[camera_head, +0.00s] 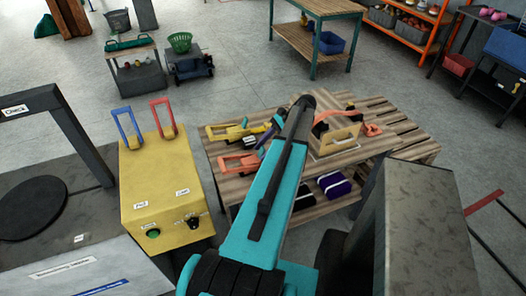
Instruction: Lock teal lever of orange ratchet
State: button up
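An orange ratchet (238,163) lies on the left part of a slatted wooden table (228,187). A teal lever (266,138) rises at its right end, close to the left edge of my teal arm. The picture is too small to tell whether the lever is locked. A yellow ratchet (226,133) lies just behind the orange one, with a small teal part (245,122) beside it. My arm reaches up across the table and covers its middle. My gripper does not show.
A yellow box (160,190) with a blue handle (127,126) and a red handle (163,117) stands left of the table. A wooden block (338,138) with an orange strap stands right of my arm. Dark and purple bundles (334,184) lie on the lower shelf.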

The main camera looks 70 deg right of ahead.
jog(key=p+v, duration=0.5)
jog(key=v, duration=0.9)
dwell(0.5)
jog(key=shift+f, duration=0.1)
dwell(0.7)
